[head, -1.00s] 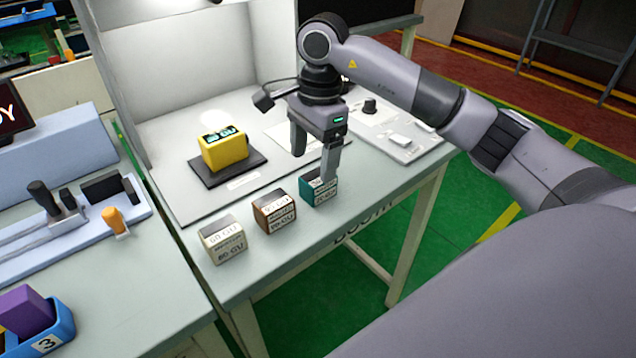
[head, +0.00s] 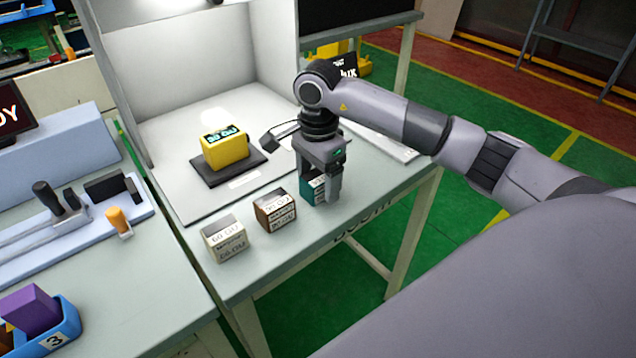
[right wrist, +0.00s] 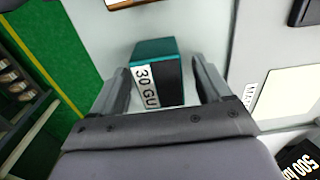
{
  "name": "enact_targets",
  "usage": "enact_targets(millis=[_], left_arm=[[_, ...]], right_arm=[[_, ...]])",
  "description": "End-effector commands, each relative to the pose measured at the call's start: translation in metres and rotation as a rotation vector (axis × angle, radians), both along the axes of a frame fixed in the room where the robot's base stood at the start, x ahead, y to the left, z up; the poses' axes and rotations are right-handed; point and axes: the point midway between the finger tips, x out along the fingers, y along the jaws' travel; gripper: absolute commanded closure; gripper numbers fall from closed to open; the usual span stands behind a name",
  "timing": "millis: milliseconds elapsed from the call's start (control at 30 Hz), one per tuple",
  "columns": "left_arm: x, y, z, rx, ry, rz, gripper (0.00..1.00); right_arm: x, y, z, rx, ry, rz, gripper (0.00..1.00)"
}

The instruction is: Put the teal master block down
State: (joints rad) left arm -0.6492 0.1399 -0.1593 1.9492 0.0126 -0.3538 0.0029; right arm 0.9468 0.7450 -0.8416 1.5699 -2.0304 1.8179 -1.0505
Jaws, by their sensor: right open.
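The teal master block (head: 310,188) stands on the near edge of the grey-green bench, at the right end of a row of blocks. My right gripper (head: 320,192) is open and lowered over it, partly hiding it in the head view. In the right wrist view the teal block (right wrist: 155,62), with a white "30 GU" label, lies between the two open fingers (right wrist: 160,85), with a visible gap on each side. My left gripper is not in view.
A brown block (head: 275,210) and a cream block (head: 224,240) stand left of the teal one. A yellow block (head: 226,150) sits on a dark pad (head: 215,178) in the white booth behind. The bench edge (head: 300,247) is close in front.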

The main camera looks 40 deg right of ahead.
Motion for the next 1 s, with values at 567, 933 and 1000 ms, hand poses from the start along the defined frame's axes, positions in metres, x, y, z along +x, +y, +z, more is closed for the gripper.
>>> enact_targets(millis=[567, 933, 1000], left_arm=[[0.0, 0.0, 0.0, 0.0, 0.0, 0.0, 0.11], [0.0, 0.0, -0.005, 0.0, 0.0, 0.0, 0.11], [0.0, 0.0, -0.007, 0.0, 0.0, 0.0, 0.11]], right_arm=[[0.0, 0.0, 0.004, 0.0, -0.001, -0.001, 0.86], [0.001, 0.0, 0.066, 0.0, -0.009, 0.0, 0.86], [0.002, 0.0, 0.089, 0.001, -0.01, -0.001, 0.86]])
